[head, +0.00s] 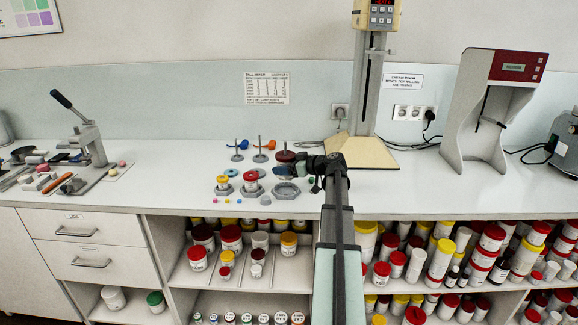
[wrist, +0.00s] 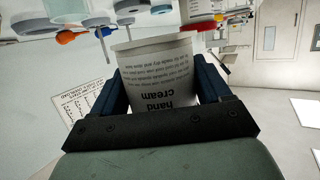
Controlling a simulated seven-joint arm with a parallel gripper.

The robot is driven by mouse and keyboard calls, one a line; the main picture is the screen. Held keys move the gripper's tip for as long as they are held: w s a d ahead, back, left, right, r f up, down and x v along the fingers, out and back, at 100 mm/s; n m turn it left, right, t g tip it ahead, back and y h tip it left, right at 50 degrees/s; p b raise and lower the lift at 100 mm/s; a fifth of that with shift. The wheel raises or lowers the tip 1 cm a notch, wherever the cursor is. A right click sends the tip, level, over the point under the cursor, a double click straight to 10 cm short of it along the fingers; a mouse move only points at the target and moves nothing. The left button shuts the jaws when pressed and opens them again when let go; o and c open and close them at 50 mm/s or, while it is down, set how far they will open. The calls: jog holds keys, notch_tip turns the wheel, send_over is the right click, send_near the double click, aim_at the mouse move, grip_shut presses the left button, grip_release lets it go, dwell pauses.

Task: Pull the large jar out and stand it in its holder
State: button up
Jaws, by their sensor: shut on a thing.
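The large jar (wrist: 160,72), white with printed "hand cream" text, sits between the fingers of my gripper (wrist: 160,95) in the wrist view. My gripper (head: 312,166) is shut on its sides. In the head view the gripper is above the counter's front part, with a dark red disc (head: 285,156) at its left. I cannot tell for sure whether this disc is the jar's lid. A grey ring-shaped holder (head: 275,191) stands empty just below and left of the gripper. The jar's far end is partly hidden.
A red-lidded jar (head: 251,176) and a yellow-lidded jar (head: 222,180) stand in grey holders to the left. Spindle stands (head: 237,155) with blue and orange parts are behind them. A tall mixer (head: 365,150) stands at the back right.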

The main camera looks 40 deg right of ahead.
aim_at(287, 178)
jog(key=shift+f, duration=0.15)
jog(key=shift+f, duration=2.05)
jog(key=shift+f, duration=0.25)
jog(key=o, duration=1.1)
jog(key=shift+f, duration=0.1)
jog(key=shift+s, duration=0.15)
jog(key=shift+w+r+v, duration=0.1)
jog(key=shift+r+v, duration=0.15)
jog(key=shift+v, duration=1.1)
jog(key=shift+w+r+v, duration=0.1)
jog(key=shift+r+v, duration=0.1)
jog(key=shift+v, duration=1.15)
jog(key=shift+r+v, duration=0.25)
jog(key=shift+v, duration=1.1)
